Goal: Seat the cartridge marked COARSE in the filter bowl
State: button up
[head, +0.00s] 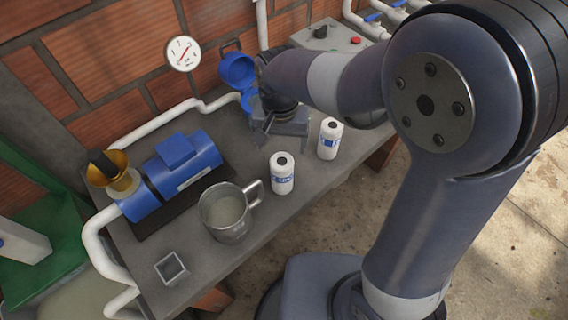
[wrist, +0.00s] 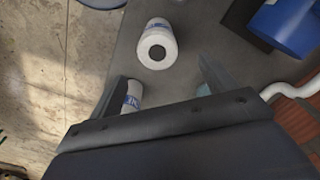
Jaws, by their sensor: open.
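Two white cartridges with blue labels stand upright on the bench. The nearer cartridge (head: 282,174) stands beside the mug; it also shows in the wrist view (wrist: 157,45), its label unreadable. The farther cartridge (head: 329,140) stands near the bench's right edge. In the wrist view this cartridge (wrist: 133,97) is partly hidden by my gripper, and its label seems to end in "NE". I cannot read COARSE on either. A blue open housing, apparently the filter bowl (head: 238,71), is behind my gripper, partly hidden. My gripper (head: 283,133) is open and empty, above the bench.
A metal mug (head: 229,213) of pale liquid and a small square holder (head: 172,268) stand on the near bench. A blue motor unit (head: 176,172) with a gold cup (head: 116,178) is at left. White pipes and a gauge (head: 183,53) line the brick wall.

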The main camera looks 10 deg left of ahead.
aim_at(282, 161)
notch_tip(282, 161, down, 3)
jog(key=shift+r, duration=0.1)
jog(key=shift+s+d+f+p, duration=0.15)
jog(key=shift+f+p, duration=0.5)
jog(key=shift+f, duration=2)
jog(key=shift+s, duration=0.1)
jog(key=c, duration=1.3)
jog(key=shift+r, duration=0.15)
jog(key=shift+c, duration=0.2)
